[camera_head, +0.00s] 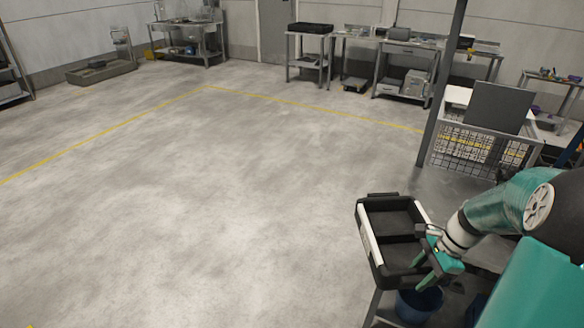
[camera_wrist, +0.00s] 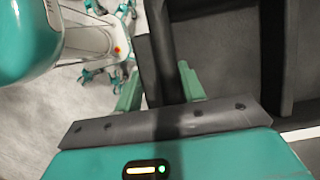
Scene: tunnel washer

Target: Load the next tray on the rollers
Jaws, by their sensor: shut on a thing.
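A black tray (camera_head: 390,218) with two compartments and pale strips along its sides is at the lower right of the head view. My gripper (camera_head: 432,262) is at its near right side. In the wrist view my gripper's green fingertips (camera_wrist: 160,88) stand on either side of a black bar (camera_wrist: 164,45) of the tray, shut on it. The tray's dark inside (camera_wrist: 215,55) fills the upper right there and looks empty. I cannot make out rollers, and cannot tell whether the tray rests on the stand below it.
A blue bucket (camera_head: 420,302) is under the tray, beside a grey stand leg (camera_head: 373,306). A dark post (camera_head: 442,90) and a wire-mesh cart (camera_head: 478,150) stand behind. Another black tray (camera_head: 310,28) lies on a back table. The floor to the left is clear.

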